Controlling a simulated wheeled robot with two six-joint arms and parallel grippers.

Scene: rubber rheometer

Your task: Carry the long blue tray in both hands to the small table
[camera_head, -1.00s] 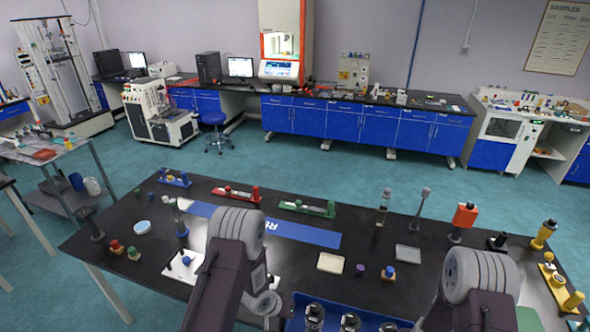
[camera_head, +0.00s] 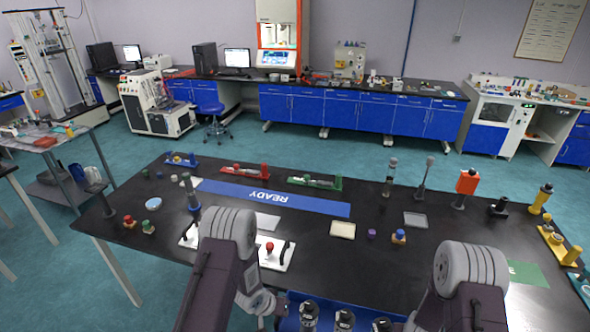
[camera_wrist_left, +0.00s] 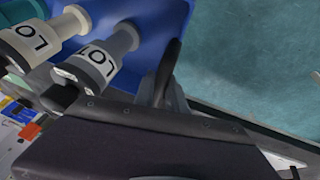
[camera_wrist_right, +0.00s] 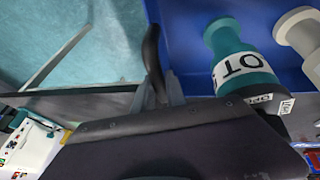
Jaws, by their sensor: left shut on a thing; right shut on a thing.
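The long blue tray (camera_head: 289,323) shows only in part at the bottom edge of the head view, between my two arms. Several labelled bottles stand in it, grey and white in the left wrist view and teal and white in the right wrist view. My left gripper (camera_wrist_left: 165,85) is shut on the tray at one end, seen beside the blue wall (camera_wrist_left: 165,15). My right gripper (camera_wrist_right: 158,88) is shut at the other end, beside the blue wall (camera_wrist_right: 180,40). In the head view the fingertips are hidden. A small grey side table (camera_head: 50,140) with a lower shelf stands at the left.
The long black table (camera_head: 300,225) lies in front of me, with a blue READY strip (camera_head: 280,197), coloured racks, dishes and stands. Blue cabinets (camera_head: 360,115) line the back wall. A blue stool (camera_head: 212,108) stands before them. Green floor is open between table and cabinets.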

